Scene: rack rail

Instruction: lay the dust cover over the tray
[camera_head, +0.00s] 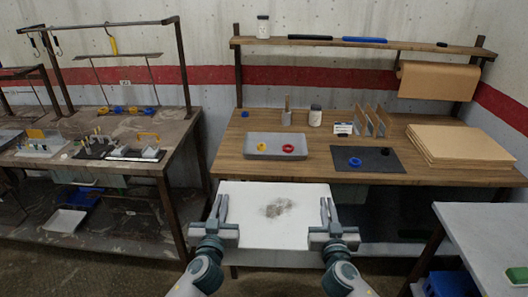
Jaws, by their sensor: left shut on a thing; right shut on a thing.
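The dust cover (273,228) is a flat white sheet with a grey smudge in its middle. It is held out in front of the wooden bench, nearer to me than the tray. My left gripper (218,207) is shut on its left edge and my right gripper (329,210) is shut on its right edge. The grey tray (262,155) sits on the bench beyond the cover, uncovered. A yellow ring (262,147) and a red ring (288,149) lie in the tray. The cover is apart from the tray.
Right of the tray, a dark mat (380,163) holds a blue ring (355,162). Behind stand a jar (315,116), a cup with tools (286,117) and upright dividers (368,122). A cardboard stack (460,146) fills the bench's right. A grey table (485,235) stands at right.

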